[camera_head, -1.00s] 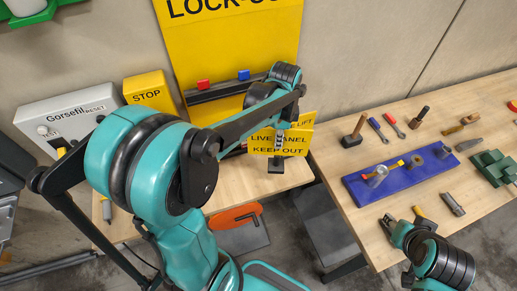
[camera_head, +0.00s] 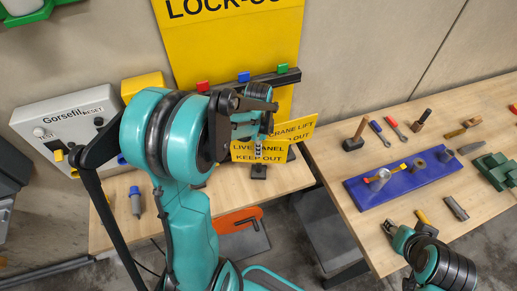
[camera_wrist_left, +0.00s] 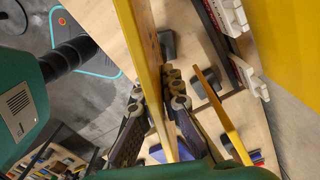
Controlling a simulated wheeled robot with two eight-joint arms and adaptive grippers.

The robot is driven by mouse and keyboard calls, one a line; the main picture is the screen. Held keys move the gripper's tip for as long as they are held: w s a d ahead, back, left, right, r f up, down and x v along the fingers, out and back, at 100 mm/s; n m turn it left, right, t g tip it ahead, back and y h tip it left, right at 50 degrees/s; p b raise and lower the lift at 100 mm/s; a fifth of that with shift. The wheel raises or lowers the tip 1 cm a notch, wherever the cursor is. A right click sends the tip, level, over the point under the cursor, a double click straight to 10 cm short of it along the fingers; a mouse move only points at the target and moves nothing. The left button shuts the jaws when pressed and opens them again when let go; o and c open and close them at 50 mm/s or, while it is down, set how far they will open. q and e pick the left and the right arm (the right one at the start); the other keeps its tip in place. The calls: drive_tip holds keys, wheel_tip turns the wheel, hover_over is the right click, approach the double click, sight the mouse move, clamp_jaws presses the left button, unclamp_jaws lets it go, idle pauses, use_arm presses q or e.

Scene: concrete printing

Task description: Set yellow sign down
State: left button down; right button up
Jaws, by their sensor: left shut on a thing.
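The yellow sign (camera_head: 240,153) reads LIVE PANEL KEEP OUT. It is upright in the head view, low over the left bench. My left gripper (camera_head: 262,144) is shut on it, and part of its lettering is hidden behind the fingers. A dark foot (camera_head: 259,173) shows just below the sign; I cannot tell whether it rests on the bench. In the left wrist view the fingers (camera_wrist_left: 160,98) pinch the sign plate (camera_wrist_left: 140,45). A second yellow sign (camera_head: 300,130), lettered CRANE LIFT, stands close behind. My right gripper (camera_head: 392,226) is over the right bench, its fingers unclear.
The big yellow lock-out board (camera_head: 235,45) with a dark rail (camera_head: 262,80) of coloured blocks stands behind. A grey control box (camera_head: 70,125) is at left. The right bench holds a blue tray (camera_head: 365,190) and several tools. A gap separates the benches.

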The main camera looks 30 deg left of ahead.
use_arm(q)
drive_tip(key=shift+f, duration=0.1)
drive_tip(key=c, duration=1.7)
unclamp_jaws()
